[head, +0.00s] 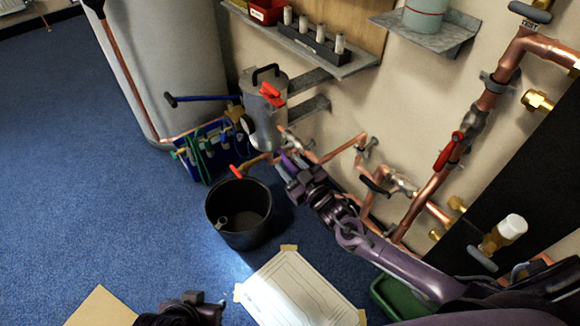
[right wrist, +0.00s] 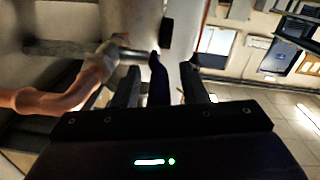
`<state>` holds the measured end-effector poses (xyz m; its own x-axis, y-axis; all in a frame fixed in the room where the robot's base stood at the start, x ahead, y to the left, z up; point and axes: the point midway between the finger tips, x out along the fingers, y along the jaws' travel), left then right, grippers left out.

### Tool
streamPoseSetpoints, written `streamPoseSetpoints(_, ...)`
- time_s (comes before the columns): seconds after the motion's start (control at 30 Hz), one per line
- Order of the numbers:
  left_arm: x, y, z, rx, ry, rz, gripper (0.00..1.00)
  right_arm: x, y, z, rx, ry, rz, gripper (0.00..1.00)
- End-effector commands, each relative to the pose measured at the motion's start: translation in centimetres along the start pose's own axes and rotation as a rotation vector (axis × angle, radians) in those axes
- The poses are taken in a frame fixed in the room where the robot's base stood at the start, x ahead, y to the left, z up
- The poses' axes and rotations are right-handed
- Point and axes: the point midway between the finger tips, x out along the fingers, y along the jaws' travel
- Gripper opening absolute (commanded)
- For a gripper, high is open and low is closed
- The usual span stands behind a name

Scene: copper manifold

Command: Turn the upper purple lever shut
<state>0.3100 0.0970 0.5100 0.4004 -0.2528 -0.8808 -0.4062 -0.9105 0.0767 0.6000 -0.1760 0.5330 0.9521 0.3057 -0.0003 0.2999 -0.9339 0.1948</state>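A dark purple lever (right wrist: 158,82) stands between the two black fingers of my right gripper (right wrist: 160,80) in the right wrist view, with a gap on each side. The gripper is open around it and does not appear to touch it. In the head view my right gripper (head: 286,168) is at the copper pipework by the wall; a bit of purple (head: 294,157) shows beside it, and the rest is hidden by the gripper. My left gripper (head: 190,308) is at the bottom edge, away from the pipes; its fingers are not clear.
A black bucket (head: 238,212) stands on the blue floor below the pipes. A grey canister (head: 262,92) and blue tool bag (head: 205,150) are behind. Red-handled valves, one with a red lever (head: 448,152), sit on nearby pipes. Open carpet lies at left.

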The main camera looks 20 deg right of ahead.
Motion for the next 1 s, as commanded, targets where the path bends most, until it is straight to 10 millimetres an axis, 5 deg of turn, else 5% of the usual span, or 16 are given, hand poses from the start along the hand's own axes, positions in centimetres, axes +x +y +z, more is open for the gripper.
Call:
streamPoseSetpoints(0.23,-0.01,0.05,-0.03,0.001,0.001,0.001,0.36,0.08,0.02,-0.01,0.0,0.0,0.0,0.37)
streamPoseSetpoints(0.53,-0.01,0.05,-0.02,0.001,0.001,0.001,0.36,0.05,0.03,0.01,0.0,0.0,0.001,0.0)
streamPoseSetpoints(1.0,0.28,0.05,-0.06,0.002,0.012,0.002,0.36,0.03,-0.01,0.18,0.001,0.009,0.002,0.0)
